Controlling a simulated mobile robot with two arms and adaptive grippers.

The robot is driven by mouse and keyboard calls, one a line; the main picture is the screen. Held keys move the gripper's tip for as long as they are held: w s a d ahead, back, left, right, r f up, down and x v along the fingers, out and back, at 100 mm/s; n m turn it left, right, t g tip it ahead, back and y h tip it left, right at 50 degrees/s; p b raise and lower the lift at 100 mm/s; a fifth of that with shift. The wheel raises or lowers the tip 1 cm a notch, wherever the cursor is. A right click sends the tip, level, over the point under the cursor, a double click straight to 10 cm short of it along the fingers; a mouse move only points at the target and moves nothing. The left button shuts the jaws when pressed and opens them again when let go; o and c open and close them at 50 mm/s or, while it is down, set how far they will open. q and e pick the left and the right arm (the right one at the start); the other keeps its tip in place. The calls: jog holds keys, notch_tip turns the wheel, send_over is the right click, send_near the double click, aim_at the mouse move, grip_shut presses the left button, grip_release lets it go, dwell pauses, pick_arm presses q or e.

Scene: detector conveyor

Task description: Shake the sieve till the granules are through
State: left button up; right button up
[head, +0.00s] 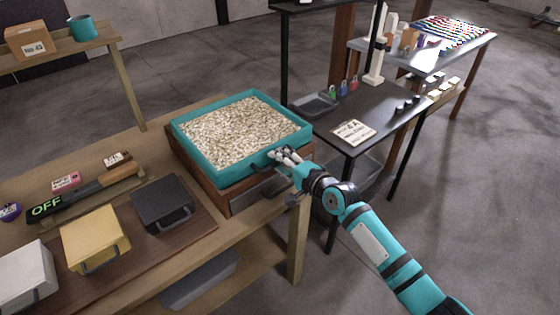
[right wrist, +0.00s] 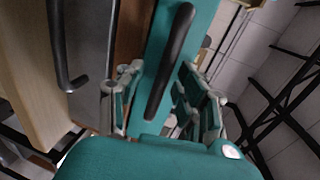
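The sieve (head: 222,181) is a teal rectangular frame full of pale granules (head: 240,130). It sits level on a brown wooden box (head: 187,157) at the right end of the wooden bench. A dark drawer front with a handle shows below it. My right gripper (head: 284,160) is at the sieve's near right side, by its black handle. In the right wrist view the black sieve handle (right wrist: 172,55) runs between the two spread fingers (right wrist: 158,100), with gaps visible on both sides. My left gripper is out of view. What lies under the granules is hidden.
Left on the bench (head: 145,275) are a black bin (head: 162,203), a yellow bin (head: 93,238), a white bin (head: 25,272) and a bar reading "OFF" (head: 47,206). A dark table (head: 375,115) with a sign card (head: 352,132) stands close on the right. Open floor lies right.

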jog(key=shift+w+a, duration=0.1)
jog(key=shift+w, duration=0.05)
grip_shut()
jog(key=shift+f, duration=0.1)
dwell(0.4)
